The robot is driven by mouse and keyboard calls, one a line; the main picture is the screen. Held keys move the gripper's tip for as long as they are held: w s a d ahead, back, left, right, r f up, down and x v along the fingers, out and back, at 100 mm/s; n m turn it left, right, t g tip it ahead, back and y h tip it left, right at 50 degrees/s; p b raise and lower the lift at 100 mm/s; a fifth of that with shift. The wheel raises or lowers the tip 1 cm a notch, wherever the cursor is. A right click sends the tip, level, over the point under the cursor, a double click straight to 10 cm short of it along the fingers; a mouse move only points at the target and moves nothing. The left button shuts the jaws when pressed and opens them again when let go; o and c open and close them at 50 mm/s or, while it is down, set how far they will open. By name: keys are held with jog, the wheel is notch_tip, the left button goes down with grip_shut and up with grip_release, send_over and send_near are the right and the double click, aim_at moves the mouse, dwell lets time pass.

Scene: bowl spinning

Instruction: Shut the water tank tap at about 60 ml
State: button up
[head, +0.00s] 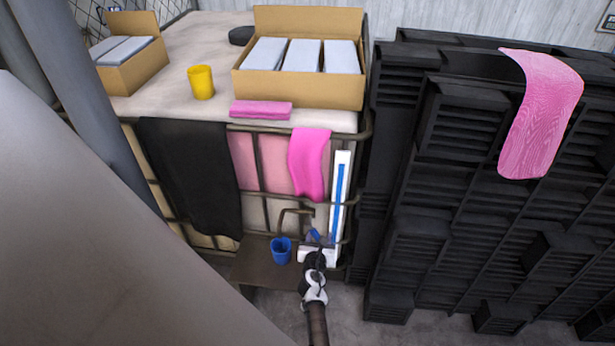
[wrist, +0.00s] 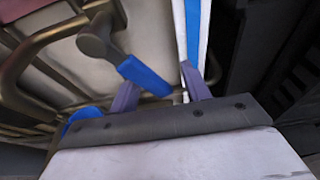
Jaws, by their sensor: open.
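The water tank (head: 215,205) is a caged white container. Its tap is on the front, with a grey body (wrist: 98,38) and a blue handle (wrist: 145,75) that slants down to the right in the wrist view. The handle also shows in the head view (head: 314,235). My gripper (wrist: 160,90) is open, its two fingers spread just below the handle, one near each side. I cannot tell whether they touch it. A blue cup (head: 281,250) stands on a small brown stand (head: 258,272) left of my gripper. Its contents and water level are not readable.
A white strip with a blue bar (head: 338,205) stands right of the tap. Pink and black cloths (head: 190,175) hang on the tank. Boxes (head: 305,90) and a yellow cup (head: 201,82) sit on top. Stacked black crates (head: 450,180) block the right.

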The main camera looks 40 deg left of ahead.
jog(key=shift+a, duration=0.1)
jog(key=s+a, duration=0.1)
jog(key=a, duration=0.1)
jog(key=s+a+b, duration=0.1)
jog(key=a, duration=0.1)
jog(key=shift+s, duration=0.3)
dwell(0.4)
jog(key=shift+w+d, duration=0.1)
jog(key=shift+d, duration=0.05)
jog(key=shift+w+d, duration=0.2)
jog(key=shift+d, duration=0.1)
jog(key=shift+s, duration=0.1)
jog(key=p+v, duration=0.4)
jog(key=v, duration=0.4)
jog(key=shift+r, duration=0.4)
dwell(0.5)
